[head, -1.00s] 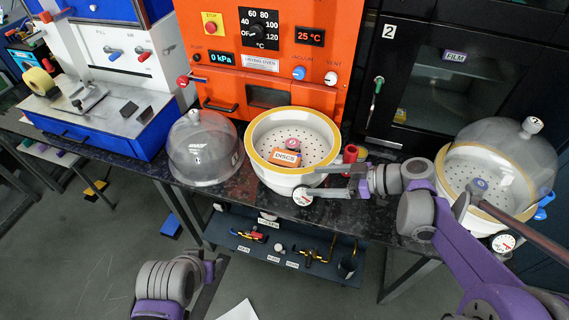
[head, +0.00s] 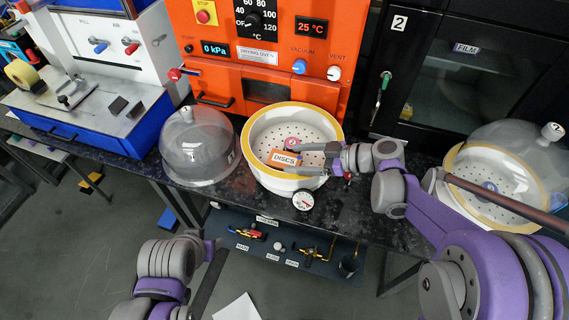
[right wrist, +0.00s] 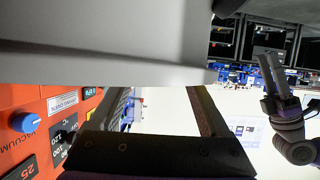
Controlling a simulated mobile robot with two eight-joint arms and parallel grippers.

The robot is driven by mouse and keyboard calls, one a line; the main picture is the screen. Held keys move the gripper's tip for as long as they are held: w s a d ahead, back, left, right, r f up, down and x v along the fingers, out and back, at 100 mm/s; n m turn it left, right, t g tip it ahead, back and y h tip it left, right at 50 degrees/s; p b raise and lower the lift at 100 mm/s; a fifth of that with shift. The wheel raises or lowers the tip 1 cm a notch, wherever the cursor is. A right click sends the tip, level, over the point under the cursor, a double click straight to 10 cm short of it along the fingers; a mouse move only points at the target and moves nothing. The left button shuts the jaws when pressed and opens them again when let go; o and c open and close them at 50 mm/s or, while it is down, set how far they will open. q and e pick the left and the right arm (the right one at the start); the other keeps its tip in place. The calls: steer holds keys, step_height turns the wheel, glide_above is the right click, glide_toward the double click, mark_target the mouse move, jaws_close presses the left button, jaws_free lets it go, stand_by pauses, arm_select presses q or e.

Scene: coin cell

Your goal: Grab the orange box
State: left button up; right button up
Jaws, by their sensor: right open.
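The orange box (head: 284,158), labelled DISCS, lies in the white round basin with a yellow rim (head: 262,180) in front of the orange oven. My right gripper (head: 293,158) reaches into the basin from the right. It is open, and in the head view its two fingers lie on the upper and lower sides of the box's right part. I cannot tell whether they touch it. The box cannot be made out in the right wrist view. My left arm (head: 165,265) is low at the front; the state of its gripper cannot be made out.
A small round pink-topped thing (head: 291,143) is behind the box. A clear dome (head: 195,150) stands left of the basin, and a gauge (head: 303,200) sits at its front. A second domed basin (head: 455,210) is at the right, partly behind my right arm. The orange oven (head: 210,75) stands behind.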

mark_target(282, 159)
steer(key=x, duration=0.3)
steer(key=shift+s+a+f, duration=0.1)
steer(key=shift+s+f, duration=0.05)
steer(key=shift+f, duration=0.1)
steer(key=shift+s+a+f, duration=0.15)
steer(key=shift+a+f, duration=0.05)
steer(key=shift+f, duration=0.05)
steer(key=shift+w+a+f, duration=0.25)
steer(key=shift+w+a, duration=0.35)
steer(key=shift+w, duration=0.05)
steer(key=c, duration=0.5)
steer(key=shift+d+r, duration=0.15)
steer(key=shift+r, duration=0.05)
jaws_close()
